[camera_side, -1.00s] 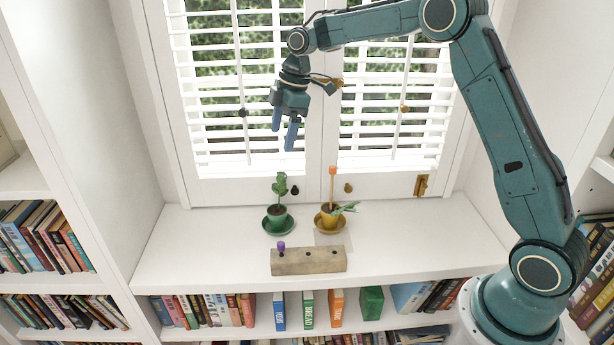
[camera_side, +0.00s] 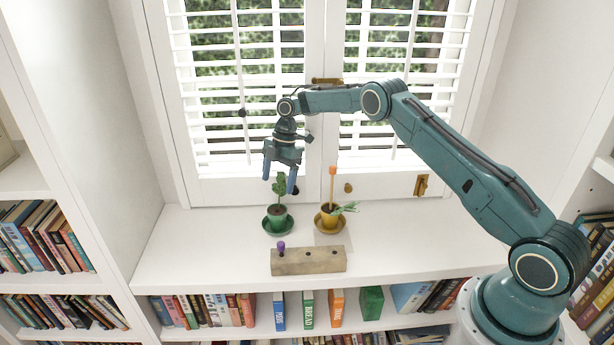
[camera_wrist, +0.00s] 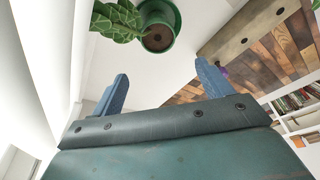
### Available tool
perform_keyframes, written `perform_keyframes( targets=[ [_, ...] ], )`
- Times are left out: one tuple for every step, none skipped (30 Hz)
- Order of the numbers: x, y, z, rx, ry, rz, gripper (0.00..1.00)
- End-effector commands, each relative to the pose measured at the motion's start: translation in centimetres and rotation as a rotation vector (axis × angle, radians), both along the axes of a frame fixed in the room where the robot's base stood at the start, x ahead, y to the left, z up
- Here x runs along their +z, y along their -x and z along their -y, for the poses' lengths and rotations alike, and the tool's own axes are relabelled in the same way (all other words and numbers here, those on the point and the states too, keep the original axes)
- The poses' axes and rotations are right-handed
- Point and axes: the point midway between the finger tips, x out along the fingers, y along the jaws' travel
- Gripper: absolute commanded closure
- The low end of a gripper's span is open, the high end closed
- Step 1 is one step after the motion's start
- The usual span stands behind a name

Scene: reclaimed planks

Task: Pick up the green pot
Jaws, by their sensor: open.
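The green pot (camera_side: 277,217) stands upright on a green saucer (camera_side: 268,228) on the white shelf, with a leafy green plant (camera_side: 279,187) in it. The wrist view shows the pot (camera_wrist: 157,14) at the top, with dark soil (camera_wrist: 157,38) and leaves to its left. My gripper (camera_side: 280,184) is open and empty. Its blue fingers point down above the pot, around the height of the plant's top leaves. In the side view the fingers appear on either side of the leaf tops; whether they touch is unclear. In the wrist view the pot lies beyond my fingertips (camera_wrist: 160,75).
A yellow pot (camera_side: 328,218) with an orange stick and a drooping leaf stands to the right. A wooden block (camera_side: 308,261) with holes and a purple peg (camera_side: 281,246) lies in front. The window blinds (camera_side: 225,130) are behind. The shelf's left part is clear.

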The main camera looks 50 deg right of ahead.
Motion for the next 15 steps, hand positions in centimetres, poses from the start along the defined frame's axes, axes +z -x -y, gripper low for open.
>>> perform_keyframes(
  targets=[
    [0.0,0.0,0.0,0.001,0.000,0.000,0.22],
    [0.0,0.0,0.0,0.001,0.000,0.000,0.22],
    [0.0,0.0,0.0,0.001,0.000,0.000,0.22],
    [-0.1,0.0,0.0,0.001,0.000,0.000,0.22],
    [-0.2,0.0,0.0,0.000,0.000,-0.001,0.22],
    [-0.3,0.0,0.0,0.000,0.000,-0.001,0.22],
    [-0.5,0.0,0.0,0.000,0.000,-0.001,0.22],
    [-0.7,0.0,0.0,0.000,-0.001,-0.002,0.22],
    [-1.0,0.0,0.0,0.000,-0.001,-0.002,0.22],
    [-1.3,0.0,0.0,-0.001,-0.001,-0.001,0.22],
    [-1.6,0.0,0.0,0.000,-0.001,-0.002,0.22],
    [-2.1,0.1,-0.1,0.000,-0.001,-0.002,0.22],
    [-2.5,0.1,0.0,0.000,0.000,-0.003,0.22],
    [-2.9,0.1,0.0,0.000,0.000,-0.004,0.22],
    [-3.4,0.1,-0.1,0.000,-0.001,-0.003,0.22]
  ],
)
